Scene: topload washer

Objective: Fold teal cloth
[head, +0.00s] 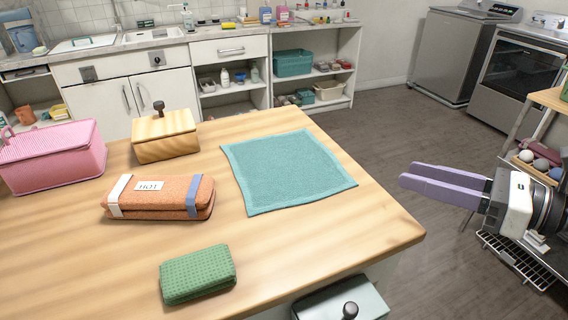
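The teal cloth (287,170) lies flat and spread open on the right part of the wooden table, roughly square, with its right corner near the table's edge. My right gripper (406,174) has two lavender fingers pointing left, off the table's right side and apart from the cloth. Its fingers overlap in this view, so I cannot tell whether they are open or shut. Nothing shows between them. My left gripper is not in view.
On the table (330,256) are an orange folded bundle (160,198) with a "HOT" label, a green folded cloth (198,275), a lidded wooden box (166,140) and a pink basket (52,158). A wooden rack (550,98) with several balls stands at the right.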

